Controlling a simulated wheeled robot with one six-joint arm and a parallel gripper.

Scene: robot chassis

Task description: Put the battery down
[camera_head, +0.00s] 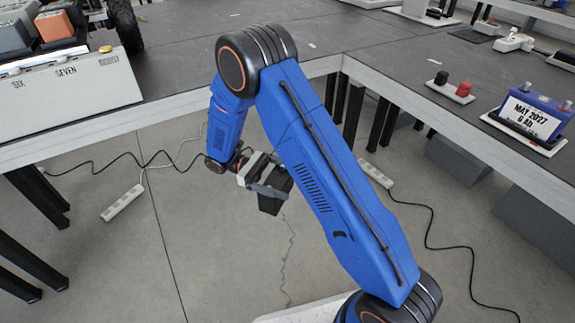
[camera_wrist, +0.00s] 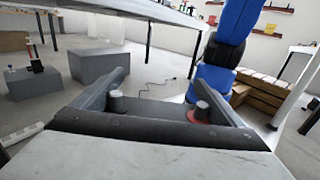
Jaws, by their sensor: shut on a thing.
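The held battery (camera_head: 271,204) is a dark block in the head view, hanging in the air over the floor, below table height. In the wrist view the top of the battery (camera_wrist: 150,107) shows two terminals, one with a red ring, between the two grey fingers. My gripper (camera_head: 265,177) is shut on it; it also shows in the wrist view (camera_wrist: 162,78). The lower part of the battery is hidden in the wrist view.
On the right table are a blue labelled battery (camera_head: 537,112) on a white tray and a red-and-black terminal block (camera_head: 452,91). The table edge (camera_head: 310,68) lies behind my arm.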

